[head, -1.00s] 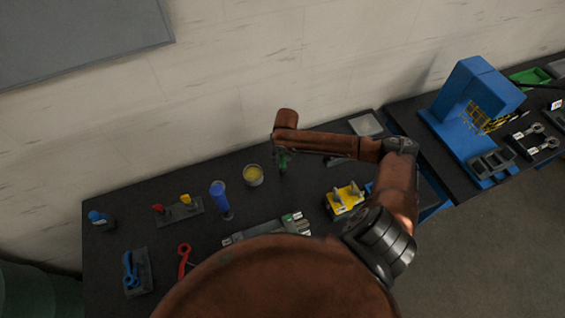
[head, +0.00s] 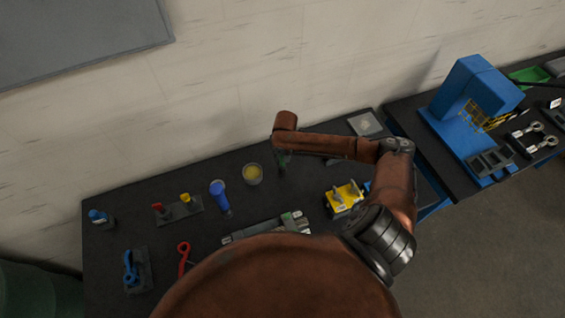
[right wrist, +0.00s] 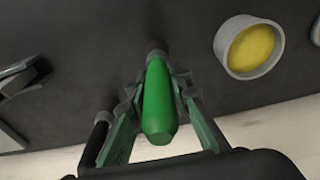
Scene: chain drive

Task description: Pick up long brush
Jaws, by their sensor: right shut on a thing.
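The long brush, seen as a smooth green handle (right wrist: 158,100) with a dark collar at its far end, stands between the fingers of my right gripper (right wrist: 158,88) in the right wrist view. The right gripper is shut on the handle, one finger on each side. Its bristles are hidden. In the head view, my right gripper (head: 283,157) is small and dark beneath the brown arm at the back of the table, and the brush is hard to make out there. My left gripper is not in view.
A can with yellow contents (head: 252,175) stands just left of the gripper, with a blue bottle (head: 219,194) beyond it. A yellow block fixture (head: 344,198) is at the right. A red tool (head: 183,258) lies at front left. The wall (head: 220,110) rises close behind.

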